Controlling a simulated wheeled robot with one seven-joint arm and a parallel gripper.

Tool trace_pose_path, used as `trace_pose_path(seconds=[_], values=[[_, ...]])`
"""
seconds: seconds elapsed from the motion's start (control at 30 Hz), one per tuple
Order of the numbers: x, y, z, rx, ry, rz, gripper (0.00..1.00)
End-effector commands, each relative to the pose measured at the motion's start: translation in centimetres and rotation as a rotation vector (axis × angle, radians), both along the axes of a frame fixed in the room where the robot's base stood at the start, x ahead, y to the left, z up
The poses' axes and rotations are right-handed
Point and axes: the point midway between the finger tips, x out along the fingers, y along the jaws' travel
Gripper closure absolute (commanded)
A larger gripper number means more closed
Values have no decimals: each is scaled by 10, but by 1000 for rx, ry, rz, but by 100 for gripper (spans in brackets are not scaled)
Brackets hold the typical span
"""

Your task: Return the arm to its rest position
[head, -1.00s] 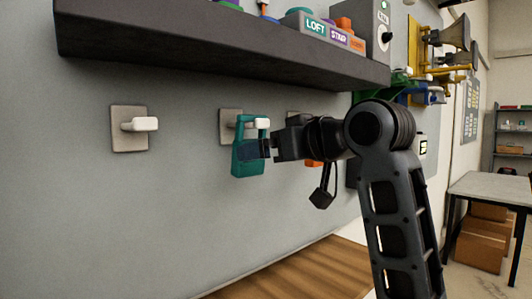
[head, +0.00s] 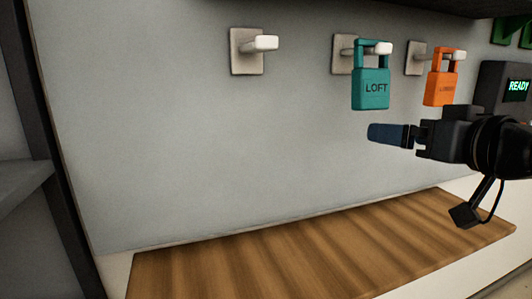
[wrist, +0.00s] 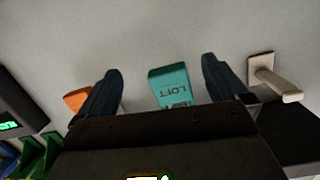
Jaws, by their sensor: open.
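My gripper (head: 385,133) is in front of the grey wall, just below a teal handset marked LOFT (head: 371,89). Its jaws are open and empty; in the wrist view the two dark fingers (wrist: 162,85) stand wide apart, with the teal handset (wrist: 170,86) showing between them, apart from both. The teal handset hangs by its loop on a white wall hook (head: 379,48). The rest of my arm runs off the right edge of the head view.
An orange handset (head: 441,88) hangs on a hook to the right. An empty hook (head: 262,43) is at the left. A dark box reading READY (head: 517,86) is at far right. A wooden board (head: 300,250) lies clear below. A dark shelf edge (head: 370,8) overhangs above.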

Motion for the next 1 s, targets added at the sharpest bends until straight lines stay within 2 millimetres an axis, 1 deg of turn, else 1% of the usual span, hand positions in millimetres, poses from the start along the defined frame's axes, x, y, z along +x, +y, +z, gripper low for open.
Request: trace_pose_path(seconds=[0.03, 0.1, 0.17, 0.2, 0.27, 0.3, 0.37, 0.5, 0.67, 0.8, 0.87, 0.9, 0.97, 1.0], values=[[-4, 2, -25, 26, 13, -12, 0], [-9, 4, -51, 54, 17, -32, 0], [-16, 5, -73, 74, 20, -53, 0], [-21, 6, -87, 87, 22, -66, 0], [-30, 8, -108, 102, 26, -86, 0], [-36, 9, -122, 111, 28, -99, 0], [-47, 9, -143, 122, 34, -120, 0], [-78, 11, -187, 136, 44, -168, 0], [-121, 13, -231, 135, 57, -219, 0], [-164, 15, -261, 117, 65, -257, 0], [-184, 15, -273, 106, 71, -270, 0], [-197, 15, -279, 96, 73, -280, 0], [-218, 15, -288, 82, 75, -290, 0], [-232, 15, -293, 71, 77, -296, 0]])
